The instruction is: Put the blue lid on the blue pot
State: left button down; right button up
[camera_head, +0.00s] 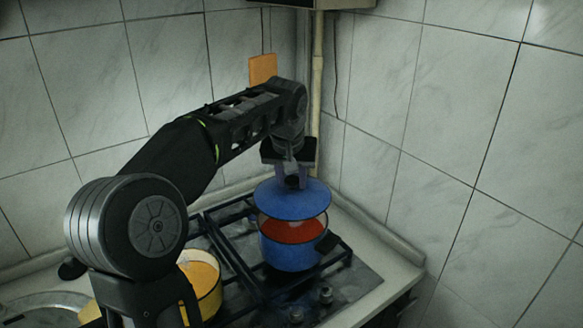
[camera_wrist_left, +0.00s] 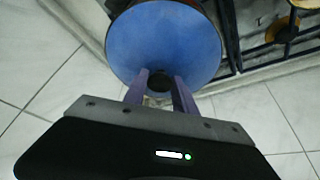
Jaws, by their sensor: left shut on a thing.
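My left gripper (camera_head: 292,180) comes down from above and is shut on the dark knob of the blue lid (camera_head: 292,197). The lid is held above the blue pot (camera_head: 290,252), with a gap in which the red contents of the pot show. The lid looks roughly level and sits over the back part of the pot's opening. In the left wrist view the blue lid (camera_wrist_left: 165,45) fills the top middle, with the gripper's fingers (camera_wrist_left: 160,92) at its dark knob. My right gripper is not in view.
The blue pot stands on a black hob grate (camera_head: 228,262). A yellow pot (camera_head: 207,285) stands at the front left, partly behind my arm. A sink (camera_head: 40,308) lies at the far left. Tiled walls (camera_head: 455,130) close off the back and right.

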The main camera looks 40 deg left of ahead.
aim_at(291, 193)
pick_arm(q)
jog(key=shift+d, duration=0.1)
dwell(0.3)
jog(key=shift+s+f, duration=0.1)
jog(key=shift+f, duration=0.15)
jog(key=shift+f+b, duration=2.3)
jog(key=shift+f, duration=0.3)
jog(key=shift+f+b, duration=0.3)
jog(key=shift+f, duration=0.15)
jog(key=c, duration=0.9)
grip_release()
